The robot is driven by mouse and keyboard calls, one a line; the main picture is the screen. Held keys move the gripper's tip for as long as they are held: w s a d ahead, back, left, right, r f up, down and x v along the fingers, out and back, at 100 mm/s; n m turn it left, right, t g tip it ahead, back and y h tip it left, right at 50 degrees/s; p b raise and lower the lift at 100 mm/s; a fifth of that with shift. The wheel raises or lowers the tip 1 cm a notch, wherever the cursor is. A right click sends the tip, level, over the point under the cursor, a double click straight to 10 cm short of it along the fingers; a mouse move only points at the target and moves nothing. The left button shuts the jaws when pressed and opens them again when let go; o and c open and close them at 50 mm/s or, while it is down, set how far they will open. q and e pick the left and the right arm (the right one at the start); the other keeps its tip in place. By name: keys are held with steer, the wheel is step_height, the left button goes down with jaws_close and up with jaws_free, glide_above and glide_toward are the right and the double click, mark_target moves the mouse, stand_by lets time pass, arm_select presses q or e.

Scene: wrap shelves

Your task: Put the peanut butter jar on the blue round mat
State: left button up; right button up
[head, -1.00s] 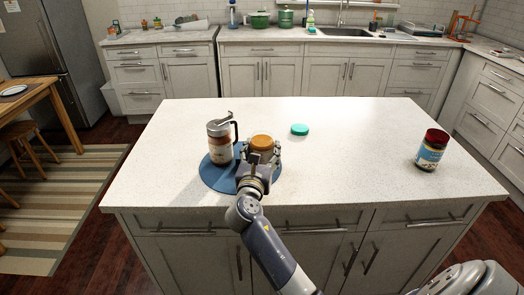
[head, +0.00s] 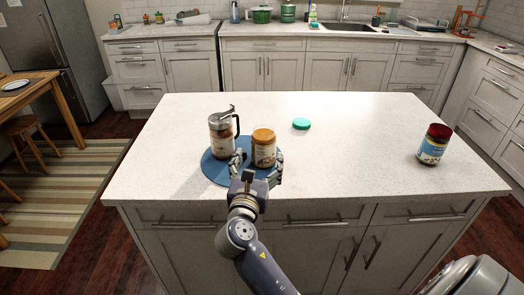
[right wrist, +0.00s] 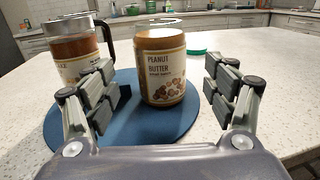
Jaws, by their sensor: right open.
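My right gripper (head: 256,165) is open just in front of the jar. In the right wrist view its fingers (right wrist: 168,100) are spread wide to either side with nothing between them, and the jar stands beyond, apart from both. My left gripper is not in view.
A glass dispenser (head: 221,137) with a metal top and dark handle stands on the mat, left of the jar. A green lid (head: 301,124) lies behind on the white island counter (head: 350,160). A red-lidded jar (head: 433,145) stands far right. The counter between is clear.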

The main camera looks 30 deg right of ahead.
steer(key=v, duration=0.4)
stand_by(0.5)
